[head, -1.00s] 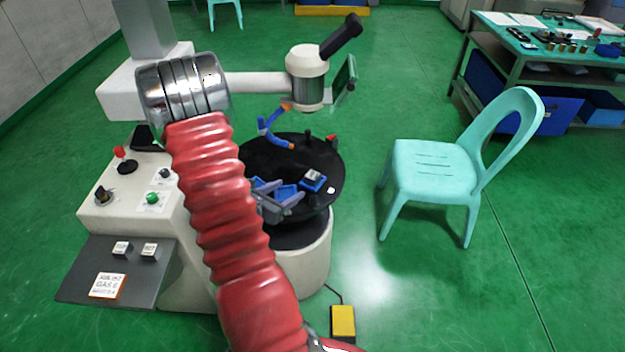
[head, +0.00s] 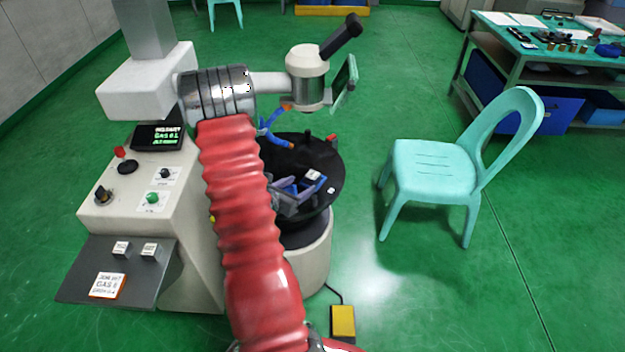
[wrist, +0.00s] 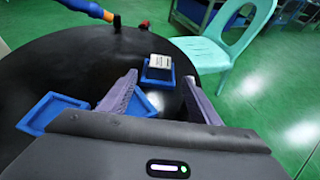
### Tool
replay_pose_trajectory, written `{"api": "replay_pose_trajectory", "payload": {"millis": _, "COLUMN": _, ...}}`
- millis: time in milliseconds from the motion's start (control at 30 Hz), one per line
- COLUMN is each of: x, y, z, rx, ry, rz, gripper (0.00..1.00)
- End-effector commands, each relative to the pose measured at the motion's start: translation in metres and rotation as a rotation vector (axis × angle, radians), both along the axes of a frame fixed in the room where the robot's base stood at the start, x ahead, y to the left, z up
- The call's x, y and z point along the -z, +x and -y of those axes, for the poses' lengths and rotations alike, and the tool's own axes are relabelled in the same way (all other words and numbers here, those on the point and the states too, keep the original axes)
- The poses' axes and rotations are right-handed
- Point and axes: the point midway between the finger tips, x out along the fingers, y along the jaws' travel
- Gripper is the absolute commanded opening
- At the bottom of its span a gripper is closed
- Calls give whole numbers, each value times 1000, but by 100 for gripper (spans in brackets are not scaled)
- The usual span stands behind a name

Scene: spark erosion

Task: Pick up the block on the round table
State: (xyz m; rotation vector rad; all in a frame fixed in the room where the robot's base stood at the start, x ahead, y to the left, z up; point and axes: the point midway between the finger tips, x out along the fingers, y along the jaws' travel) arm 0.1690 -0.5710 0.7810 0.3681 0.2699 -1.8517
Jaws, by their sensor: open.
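My gripper (head: 298,188) is over the right part of the table, close to the block. In the wrist view its two purple-grey fingers (wrist: 160,78) are spread apart with nothing held. My arm and fingers hide part of the table in the head view.
Another blue tray (wrist: 52,112) lies at the left on the table. A blue jointed hose with an orange tip (head: 276,138) stands at the table's back. The machine head (head: 306,75) overhangs behind. A turquoise chair (head: 435,165) stands right, with clear floor between.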

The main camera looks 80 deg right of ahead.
Motion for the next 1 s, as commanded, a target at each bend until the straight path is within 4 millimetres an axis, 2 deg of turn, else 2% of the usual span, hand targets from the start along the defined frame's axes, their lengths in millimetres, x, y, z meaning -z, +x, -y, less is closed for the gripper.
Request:
{"api": "replay_pose_trajectory", "payload": {"millis": 100, "x": 6, "y": -4, "z": 13, "rx": 1, "ry": 0, "rz": 0, "gripper": 57}}
{"api": "replay_pose_trajectory", "payload": {"millis": 200, "x": 8, "y": -6, "z": 18, "rx": 1, "ry": 0, "rz": 0, "gripper": 57}}
{"api": "replay_pose_trajectory", "payload": {"millis": 633, "x": 9, "y": -8, "z": 24, "rx": 0, "ry": 0, "rz": 1, "gripper": 57}}
{"api": "replay_pose_trajectory", "payload": {"millis": 1000, "x": 22, "y": -20, "z": 63, "rx": 1, "ry": 0, "rz": 0, "gripper": 57}}
